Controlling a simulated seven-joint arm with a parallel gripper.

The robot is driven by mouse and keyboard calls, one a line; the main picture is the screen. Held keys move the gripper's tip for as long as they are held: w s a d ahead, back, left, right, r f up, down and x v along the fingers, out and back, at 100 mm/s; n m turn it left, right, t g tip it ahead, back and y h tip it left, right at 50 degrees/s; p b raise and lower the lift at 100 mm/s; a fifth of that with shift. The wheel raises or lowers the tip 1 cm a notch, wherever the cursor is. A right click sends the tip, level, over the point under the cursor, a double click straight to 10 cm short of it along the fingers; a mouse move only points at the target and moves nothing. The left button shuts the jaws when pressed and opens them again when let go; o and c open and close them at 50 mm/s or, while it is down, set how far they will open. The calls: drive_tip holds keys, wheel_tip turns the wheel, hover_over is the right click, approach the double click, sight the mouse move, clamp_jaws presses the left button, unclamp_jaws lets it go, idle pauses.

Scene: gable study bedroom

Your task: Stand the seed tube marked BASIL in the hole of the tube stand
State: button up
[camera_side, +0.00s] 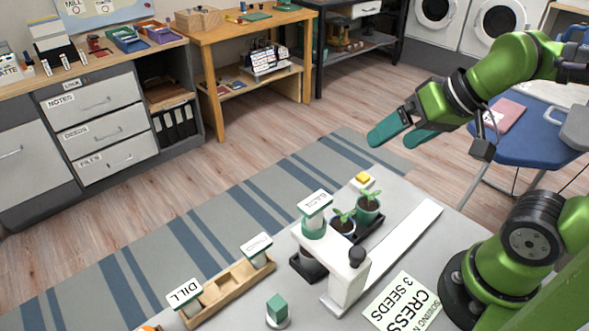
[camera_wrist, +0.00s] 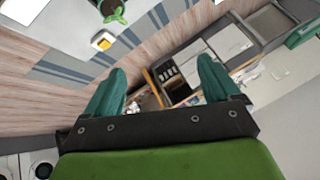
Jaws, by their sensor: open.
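A tube with a white label (camera_side: 314,200) that seems to read BASIL, upside down, stands upright at the end of the arm of the white tube stand (camera_side: 345,275). Its green lower part meets the arm there, seemingly in the hole; its bottom is hidden. My gripper (camera_side: 393,141) is open and empty, high up and behind the stand, apart from the tube. In the wrist view, its two green fingers (camera_wrist: 160,65) are spread with nothing between them. The tube and stand do not clearly show in that view.
A wooden rack (camera_side: 225,291) holds a DILL tube (camera_side: 184,294) and another tube (camera_side: 256,248). Open air surrounds my gripper.

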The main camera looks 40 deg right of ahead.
sight(314, 200)
drive_tip(key=shift+w+a+r+n+g+h, duration=0.55)
drive_tip(key=shift+w+a+r+n+g, duration=0.9)
drive_tip(key=shift+a, duration=2.2)
drive_tip(key=shift+w+a+r+n+g+h, duration=0.55)
drive_tip(key=shift+a+r+g, duration=0.45)
drive_tip(key=shift+a+g, duration=1.85)
drive_tip(key=shift+t, duration=0.8)
drive_tip(key=f, duration=0.3)
drive_tip(key=a+f, duration=0.1)
drive_tip(key=f, duration=0.6)
drive_tip(key=shift+w+a+f, duration=0.1)
drive_tip(key=shift+a+f, duration=0.2)
drive_tip(key=shift+w+a+f, duration=0.1)
drive_tip(key=shift+w+f, duration=0.05)
drive_tip(key=shift+f, duration=1.3)
drive_tip(key=shift+w+f, duration=0.15)
drive_tip(key=shift+f, duration=1.25)
drive_tip(key=c, duration=1.1)
drive_tip(key=shift+r, duration=0.1)
